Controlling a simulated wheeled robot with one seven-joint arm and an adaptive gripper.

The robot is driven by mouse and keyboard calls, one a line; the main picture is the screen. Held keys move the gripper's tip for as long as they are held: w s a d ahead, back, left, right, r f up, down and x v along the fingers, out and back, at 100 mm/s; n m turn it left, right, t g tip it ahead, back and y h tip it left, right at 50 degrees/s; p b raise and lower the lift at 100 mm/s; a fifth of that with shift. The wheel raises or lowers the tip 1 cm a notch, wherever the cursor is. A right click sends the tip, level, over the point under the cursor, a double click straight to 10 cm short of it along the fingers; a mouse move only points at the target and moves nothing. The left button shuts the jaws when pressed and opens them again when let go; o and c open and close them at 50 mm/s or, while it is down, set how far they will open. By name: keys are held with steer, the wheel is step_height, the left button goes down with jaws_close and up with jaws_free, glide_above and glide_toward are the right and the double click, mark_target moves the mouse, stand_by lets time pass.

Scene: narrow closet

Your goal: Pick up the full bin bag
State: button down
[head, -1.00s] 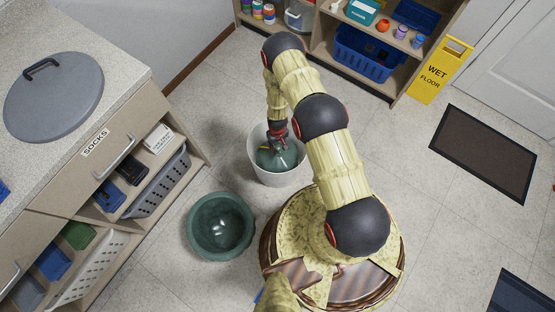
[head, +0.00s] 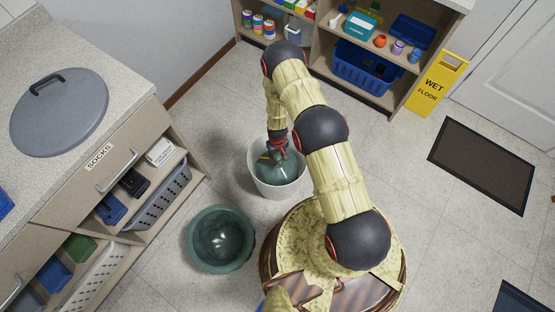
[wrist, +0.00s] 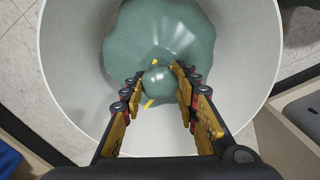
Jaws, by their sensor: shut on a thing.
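The full bin bag (head: 267,175) is dark green and bulging, and sits inside a white round bin (head: 273,189) on the floor. In the wrist view the bag (wrist: 158,32) fills the middle of the bin (wrist: 70,90), its knotted top (wrist: 158,80) between my fingers, with yellow ties showing. My gripper (head: 279,150) reaches down into the bin mouth from above. In the wrist view my gripper (wrist: 158,84) is shut on the bag's knotted neck. The bag's underside is hidden.
An open dark green round tub (head: 221,238) stands beside the bin, nearer to me. A counter with a grey lid (head: 60,110) and shelves is at the left. Shelving with a blue crate (head: 362,62) and a yellow wet-floor sign (head: 438,82) are behind.

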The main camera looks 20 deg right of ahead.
step_height(320, 180, up, 7)
steer(key=p, duration=0.3)
steer(key=shift+w, duration=0.1)
step_height(320, 180, up, 24)
steer(key=p, duration=2.4)
stand_by(0.6)
steer(key=shift+r, duration=0.1)
